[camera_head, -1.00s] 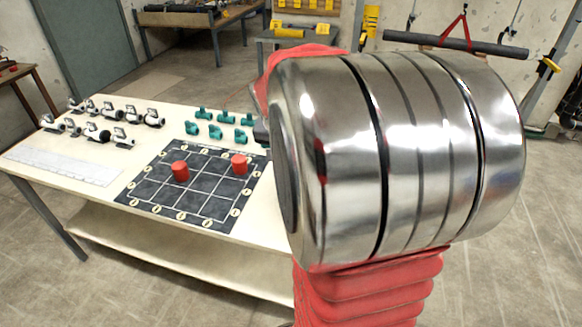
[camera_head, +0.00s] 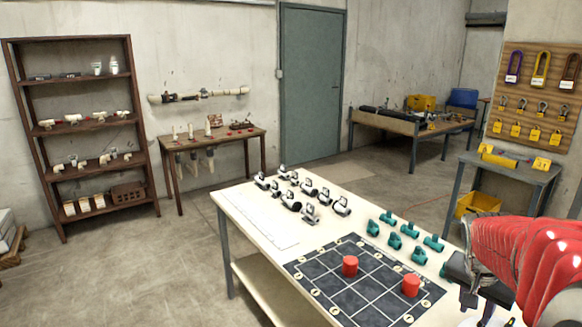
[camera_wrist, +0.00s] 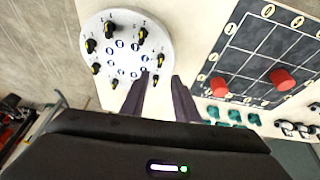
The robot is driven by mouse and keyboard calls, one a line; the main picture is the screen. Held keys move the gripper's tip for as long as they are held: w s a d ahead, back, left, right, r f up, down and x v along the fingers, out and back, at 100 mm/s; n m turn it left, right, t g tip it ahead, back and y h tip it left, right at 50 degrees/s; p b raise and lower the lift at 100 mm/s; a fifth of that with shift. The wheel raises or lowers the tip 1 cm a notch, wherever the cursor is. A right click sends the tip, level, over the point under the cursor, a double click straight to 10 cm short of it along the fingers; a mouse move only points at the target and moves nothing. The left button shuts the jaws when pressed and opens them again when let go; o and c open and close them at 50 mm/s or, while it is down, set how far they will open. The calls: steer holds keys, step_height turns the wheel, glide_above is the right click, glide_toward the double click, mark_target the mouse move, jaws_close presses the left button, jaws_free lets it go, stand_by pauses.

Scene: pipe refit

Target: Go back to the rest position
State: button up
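My gripper (camera_wrist: 162,82) shows in the wrist view with its two dark fingers apart and nothing between them. It is above the table, over the near edge of a round white plate (camera_wrist: 122,62). Two red pieces stand on the board, one at the middle (camera_head: 350,265) and one at the right (camera_head: 411,286). Both also show in the wrist view.
The pale table (camera_head: 237,200) also carries several white and black valves (camera_head: 308,188), several teal fittings (camera_head: 394,241) and a white strip (camera_head: 257,221). A shelf (camera_head: 85,150) and a side table (camera_head: 210,140) stand at the left wall.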

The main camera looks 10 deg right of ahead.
steer(key=s+a+r+n+t+y, duration=0.1)
steer(key=s+a+n, duration=0.2)
steer(key=a, duration=0.7)
steer(key=s+a+r+n+t+y, duration=0.1)
steer(key=a+n, duration=0.4)
steer(key=a, duration=0.5)
steer(key=s+a+r+n+t+y, duration=0.1)
steer(key=s+a+r+n+y, duration=0.1)
steer(key=s+a, duration=0.4)
steer(key=a+n, duration=0.1)
steer(key=a, duration=0.4)
steer(key=shift+r+n+t, duration=0.15)
steer(key=shift+n+t, duration=0.15)
steer(key=shift+n, duration=0.1)
